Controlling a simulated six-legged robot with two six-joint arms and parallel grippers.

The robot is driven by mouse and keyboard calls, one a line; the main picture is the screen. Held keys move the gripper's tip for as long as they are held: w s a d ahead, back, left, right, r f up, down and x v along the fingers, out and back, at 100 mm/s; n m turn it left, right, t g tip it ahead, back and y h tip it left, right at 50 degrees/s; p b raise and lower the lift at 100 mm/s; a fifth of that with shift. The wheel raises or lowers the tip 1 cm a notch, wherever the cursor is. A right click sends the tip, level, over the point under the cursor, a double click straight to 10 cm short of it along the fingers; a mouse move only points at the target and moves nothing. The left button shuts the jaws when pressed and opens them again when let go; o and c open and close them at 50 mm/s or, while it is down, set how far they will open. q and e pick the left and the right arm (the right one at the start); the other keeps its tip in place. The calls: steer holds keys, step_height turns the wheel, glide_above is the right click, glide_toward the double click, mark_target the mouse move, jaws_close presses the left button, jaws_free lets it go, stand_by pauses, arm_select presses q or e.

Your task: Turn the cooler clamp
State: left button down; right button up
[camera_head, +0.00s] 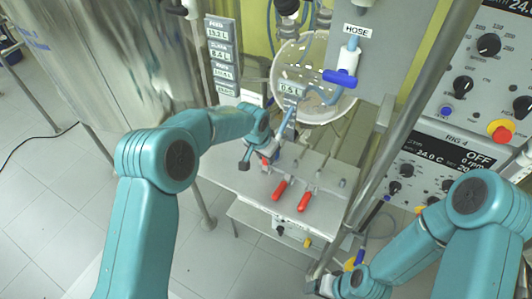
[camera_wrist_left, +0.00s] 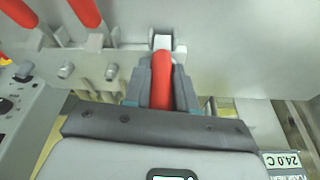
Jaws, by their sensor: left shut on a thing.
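In the left wrist view, a red clamp handle (camera_wrist_left: 162,75) stands between the two fingers of my left gripper (camera_wrist_left: 163,92), which is shut on it. The handle runs up to a metal bracket on the grey plate. In the head view my left gripper (camera_head: 262,158) is at the left end of the row of clamps and mostly hides this handle. Two other red clamp handles (camera_head: 280,190) (camera_head: 304,202) stick out toward me, to its right. They also show at the wrist view's top left (camera_wrist_left: 85,12). I cannot read which clamp is the cooler. My right gripper (camera_head: 330,284) is low at the right, its jaws unclear.
A shiny steel vessel (camera_head: 90,60) stands at the left. A blue hose valve (camera_head: 341,77) sits under a HOSE label. A round glass vessel (camera_head: 300,65) is behind. A steel post (camera_head: 400,130) and control panels (camera_head: 480,90) are at the right.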

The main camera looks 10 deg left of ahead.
arm_select(q)
steer(key=shift+s+a+f, duration=0.1)
steer(key=shift+s, duration=0.1)
steer(key=c, duration=0.9)
jaws_free()
steer(key=shift+c, duration=0.2)
steer(key=shift+w+r, duration=0.1)
steer(key=shift+r, duration=0.2)
steer(key=b+v, duration=0.2)
steer(key=v, duration=1.4)
steer(key=shift+f, duration=0.1)
